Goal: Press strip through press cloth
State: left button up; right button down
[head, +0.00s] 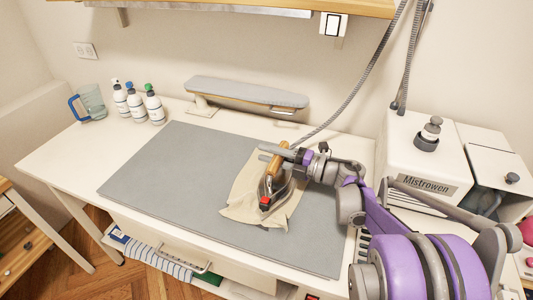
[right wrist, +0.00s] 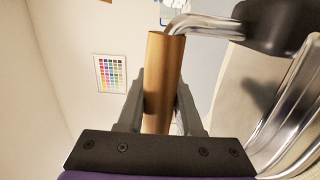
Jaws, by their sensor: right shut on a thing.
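A cream press cloth (head: 240,196) lies rumpled on the grey pressing mat (head: 150,185). The iron (head: 270,192), with a metal body and a red part at its front, is on or just over the cloth; I cannot tell if it touches. My right gripper (head: 278,155) is shut on the iron's wooden handle, and the right wrist view shows the handle (right wrist: 163,75) between both fingers (right wrist: 160,105). No strip shows; anything under the cloth is hidden. My left gripper is not in view.
A small sleeve board (head: 245,92) stands behind the mat. Several bottles (head: 137,103) and a blue-handled jug (head: 93,101) stand at the back left. A white steam station (head: 410,150) is at the right, with a grey hose (head: 350,98) running to the iron. The mat's left half is clear.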

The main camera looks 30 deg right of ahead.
jog(key=shift+s+d, duration=0.45)
jog(key=shift+s, duration=0.05)
jog(key=shift+w+a, duration=0.1)
jog(key=shift+x, duration=1.7)
jog(key=shift+w+d, duration=1.05)
jog(key=shift+d, duration=0.15)
jog(key=shift+s+d, duration=0.1)
jog(key=shift+v, duration=1.7)
jog(key=shift+d+r, duration=0.1)
jog(key=shift+r, duration=0.05)
